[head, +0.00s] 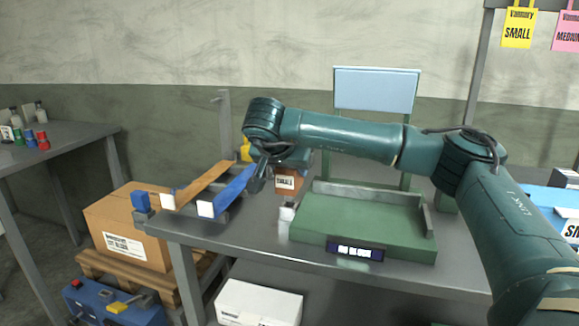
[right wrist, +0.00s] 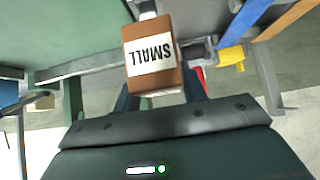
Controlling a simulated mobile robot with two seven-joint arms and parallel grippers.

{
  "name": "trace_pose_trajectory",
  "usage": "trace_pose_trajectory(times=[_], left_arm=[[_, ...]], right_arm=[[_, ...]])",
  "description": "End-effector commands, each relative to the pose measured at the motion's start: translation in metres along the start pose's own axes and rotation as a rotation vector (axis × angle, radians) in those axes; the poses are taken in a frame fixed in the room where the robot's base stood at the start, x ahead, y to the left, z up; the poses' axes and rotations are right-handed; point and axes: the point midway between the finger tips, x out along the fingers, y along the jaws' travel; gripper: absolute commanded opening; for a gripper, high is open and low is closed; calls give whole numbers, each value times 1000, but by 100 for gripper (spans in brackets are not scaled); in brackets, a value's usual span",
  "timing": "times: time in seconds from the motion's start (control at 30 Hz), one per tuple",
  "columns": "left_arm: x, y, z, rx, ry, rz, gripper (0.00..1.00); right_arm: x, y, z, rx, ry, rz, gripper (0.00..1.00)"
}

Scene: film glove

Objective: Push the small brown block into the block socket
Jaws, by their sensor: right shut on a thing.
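The small brown block (head: 286,181), with a white SMALL label, is by the left part of the grey table, left of the green tray. It shows large in the right wrist view (right wrist: 150,50), its label upside down. My right gripper (head: 284,172) is shut on the block; its dark fingers show on both sides of it, partly hidden behind it. I cannot make out whether the block touches anything beneath it. I cannot pick out the block socket for certain in either view. My left gripper is not in view.
The green tray (head: 350,223) with raised edges stands right of the block. A small white bottle (head: 286,216) is at its left. Orange (head: 203,182) and blue (head: 236,188) strips lie at the table's left end. A cardboard box (head: 112,222) sits on a pallet to the left.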

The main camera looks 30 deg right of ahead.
Motion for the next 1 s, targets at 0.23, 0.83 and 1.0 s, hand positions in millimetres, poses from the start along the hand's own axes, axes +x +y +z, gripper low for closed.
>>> trace_pose_trajectory(times=[0.23,0.83,1.0], left_arm=[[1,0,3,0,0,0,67],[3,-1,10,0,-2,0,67],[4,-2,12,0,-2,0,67]], right_arm=[[4,0,4,0,0,0,15],[14,0,14,0,1,-1,15],[17,0,17,0,0,-1,15]])
